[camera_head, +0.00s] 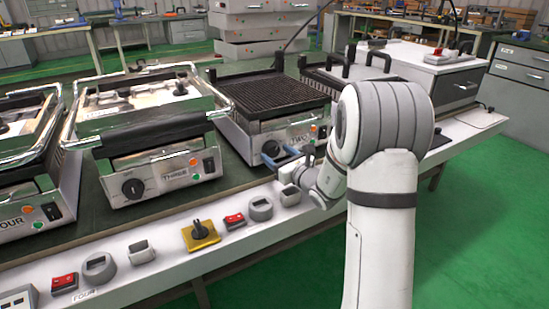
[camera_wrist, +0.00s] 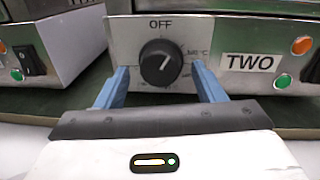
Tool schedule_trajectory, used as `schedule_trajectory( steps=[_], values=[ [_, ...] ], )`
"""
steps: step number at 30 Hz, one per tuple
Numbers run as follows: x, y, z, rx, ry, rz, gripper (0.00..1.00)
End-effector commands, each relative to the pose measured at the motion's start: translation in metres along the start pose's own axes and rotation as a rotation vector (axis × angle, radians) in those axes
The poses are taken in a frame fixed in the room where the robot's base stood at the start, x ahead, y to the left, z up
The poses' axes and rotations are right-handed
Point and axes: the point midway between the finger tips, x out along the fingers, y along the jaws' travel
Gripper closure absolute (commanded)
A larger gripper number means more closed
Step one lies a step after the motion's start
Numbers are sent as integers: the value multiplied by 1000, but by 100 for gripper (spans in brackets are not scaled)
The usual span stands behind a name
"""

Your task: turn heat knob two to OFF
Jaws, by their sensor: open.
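Heat knob two (camera_wrist: 161,63) is a round black dial with a white pointer line on the front of the grill labelled TWO (camera_wrist: 250,62). In the wrist view its line points up and to the right, away from the OFF mark (camera_wrist: 160,23) straight above it. My gripper (camera_wrist: 160,75) has its blue fingers open, one on each side of the knob, with gaps between fingers and knob. In the head view, my gripper (camera_head: 281,157) is at the grill's front, and the knob (camera_head: 271,149) is partly hidden by the fingers.
Grill THREE (camera_head: 150,130) stands left of grill TWO, with grill FOUR (camera_head: 30,170) further left. A front ledge (camera_head: 165,250) carries red switches, a yellow-based rotary switch (camera_head: 200,235) and small meters. Green and orange buttons (camera_wrist: 283,80) sit right of the label.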

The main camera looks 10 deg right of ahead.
Motion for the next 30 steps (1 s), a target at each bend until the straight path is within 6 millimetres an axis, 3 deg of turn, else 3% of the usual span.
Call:
schedule_trajectory(
  steps=[10,26,27,30],
  values=[
    [5,1,1,0,-1,1,38],
    [5,2,1,-1,-1,4,82],
    [10,13,2,-1,-1,9,82],
    [7,6,1,-7,-1,8,82]
  ],
)
